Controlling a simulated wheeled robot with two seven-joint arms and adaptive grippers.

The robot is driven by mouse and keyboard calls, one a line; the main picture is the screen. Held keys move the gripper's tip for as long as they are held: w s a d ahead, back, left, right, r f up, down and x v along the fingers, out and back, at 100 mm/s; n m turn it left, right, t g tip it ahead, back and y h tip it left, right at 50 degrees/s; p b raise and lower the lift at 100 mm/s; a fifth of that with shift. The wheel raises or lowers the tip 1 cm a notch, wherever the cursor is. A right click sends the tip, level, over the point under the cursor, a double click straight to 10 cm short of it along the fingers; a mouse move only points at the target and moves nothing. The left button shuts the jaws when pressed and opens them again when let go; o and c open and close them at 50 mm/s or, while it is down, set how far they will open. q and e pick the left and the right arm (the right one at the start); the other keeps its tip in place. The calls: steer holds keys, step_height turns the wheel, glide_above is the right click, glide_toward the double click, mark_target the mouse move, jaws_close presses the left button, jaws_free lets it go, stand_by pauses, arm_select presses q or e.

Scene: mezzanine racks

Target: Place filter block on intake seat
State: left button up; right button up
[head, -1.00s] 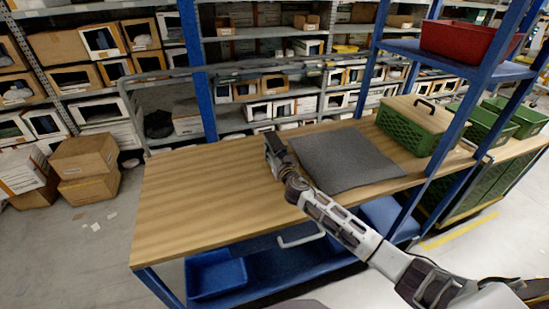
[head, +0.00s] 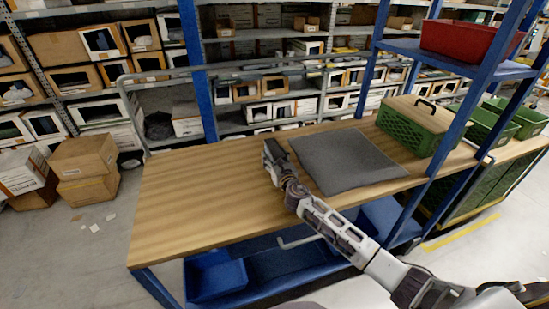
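My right gripper (head: 271,152) is over the wooden workbench (head: 195,195), just left of a dark grey mat (head: 342,163). Its fingers are dark and seen from behind, and I cannot tell whether they are open or shut or hold anything. I cannot make out a filter block or an intake seat in this view; the gripper and arm may hide small things. My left gripper is not in view.
A green crate with a tan lid (head: 420,112) stands on the bench right of the mat. Blue rack posts (head: 452,130) rise at the right, with a red bin (head: 470,42) on a shelf. Blue bins (head: 215,274) sit below. The bench's left part is clear.

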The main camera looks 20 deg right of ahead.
steer(key=shift+r, duration=0.15)
steer(key=shift+s, duration=1.25)
steer(key=shift+s+d, duration=0.1)
steer(key=shift+s, duration=2.75)
steer(key=shift+s+d, duration=0.1)
steer(key=shift+s, duration=1.8)
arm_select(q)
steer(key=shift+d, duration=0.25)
